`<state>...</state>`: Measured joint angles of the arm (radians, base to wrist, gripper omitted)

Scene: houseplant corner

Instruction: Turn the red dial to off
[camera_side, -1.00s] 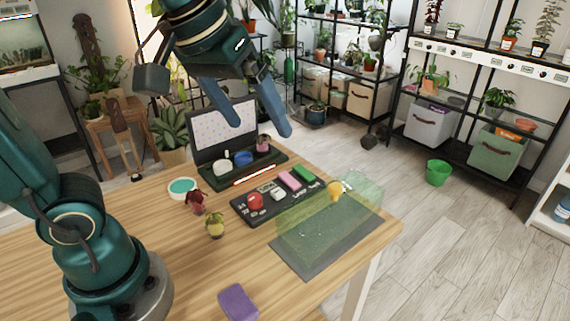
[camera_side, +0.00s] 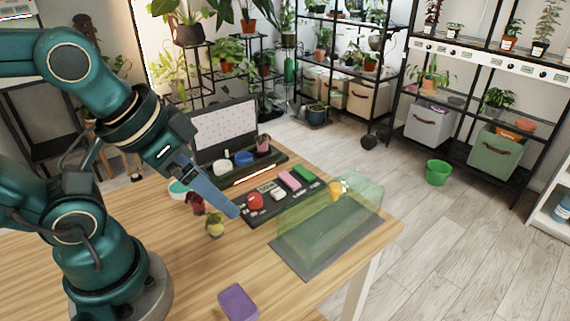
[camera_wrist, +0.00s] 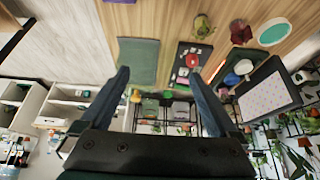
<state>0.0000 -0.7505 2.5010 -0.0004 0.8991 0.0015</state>
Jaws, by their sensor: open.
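The red dial (camera_side: 255,201) sits at the left end of a black panel (camera_side: 268,214) on the wooden table. The panel also carries a white, a pink and a green part. In the wrist view the dial (camera_wrist: 192,60) shows just past the tip of the right-hand finger. My gripper (camera_side: 234,211) is in front of the panel's left end in the side view, its fingers overlapping there and pointing down to the right. The wrist view shows the gripper (camera_wrist: 159,75) open and empty, fingers wide apart. I cannot tell the dial's setting or its distance from the fingers.
A clear green cover (camera_side: 345,215) over a yellow object (camera_side: 335,190) stands right of the panel. Two small plants, reddish (camera_side: 195,202) and yellow-green (camera_side: 215,226), are close to my fingers. A tray with an upright dotted board (camera_side: 225,130) stands behind. A purple block (camera_side: 238,302) lies in front.

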